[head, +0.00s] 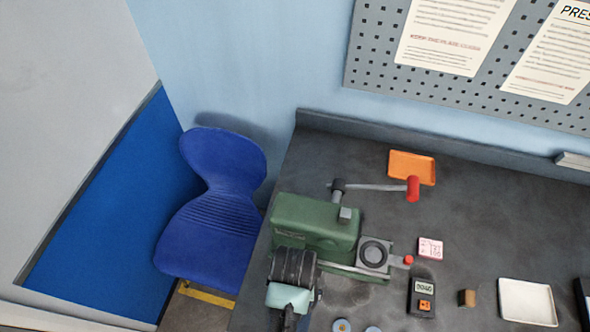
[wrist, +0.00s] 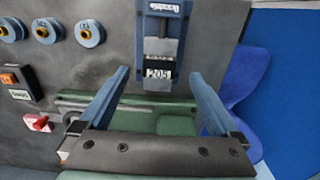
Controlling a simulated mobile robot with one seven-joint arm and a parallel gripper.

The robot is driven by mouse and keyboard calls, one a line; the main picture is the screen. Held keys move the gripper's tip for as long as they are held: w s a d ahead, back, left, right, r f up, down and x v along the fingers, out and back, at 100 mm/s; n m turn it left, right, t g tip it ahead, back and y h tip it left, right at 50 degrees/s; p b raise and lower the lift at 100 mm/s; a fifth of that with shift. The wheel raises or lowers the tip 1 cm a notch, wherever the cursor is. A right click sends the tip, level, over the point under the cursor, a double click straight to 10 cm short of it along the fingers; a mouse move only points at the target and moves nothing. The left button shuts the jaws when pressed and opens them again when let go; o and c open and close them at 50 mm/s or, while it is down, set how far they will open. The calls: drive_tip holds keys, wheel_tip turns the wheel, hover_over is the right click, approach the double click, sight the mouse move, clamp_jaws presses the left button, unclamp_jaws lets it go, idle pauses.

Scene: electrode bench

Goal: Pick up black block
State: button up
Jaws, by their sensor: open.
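In the wrist view, a small black block (wrist: 159,74) with a white label reading 205 sits at the lower end of a blue-grey holder (wrist: 163,10), just beside the green machine (wrist: 170,124). My gripper (wrist: 158,74) is open, with its two blue fingers spread to either side of the block in the picture. No contact shows, and the height gap cannot be told. In the head view, I cannot make out the block; my arm covers that area beside the green machine (head: 305,220).
In the head view, a red-handled lever (head: 412,188), an orange tray (head: 412,166), a black meter (head: 422,297), a brown block (head: 467,298) and a white tray (head: 527,302) are on the dark bench. A blue chair (head: 218,220) stands left. The bench's back right is mostly clear.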

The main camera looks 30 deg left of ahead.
drive_tip(key=f, duration=0.3)
drive_tip(key=shift+w+f+p, duration=0.1)
drive_tip(key=shift+w+p, duration=0.2)
drive_tip(key=shift+f, duration=0.35)
clamp_jaws()
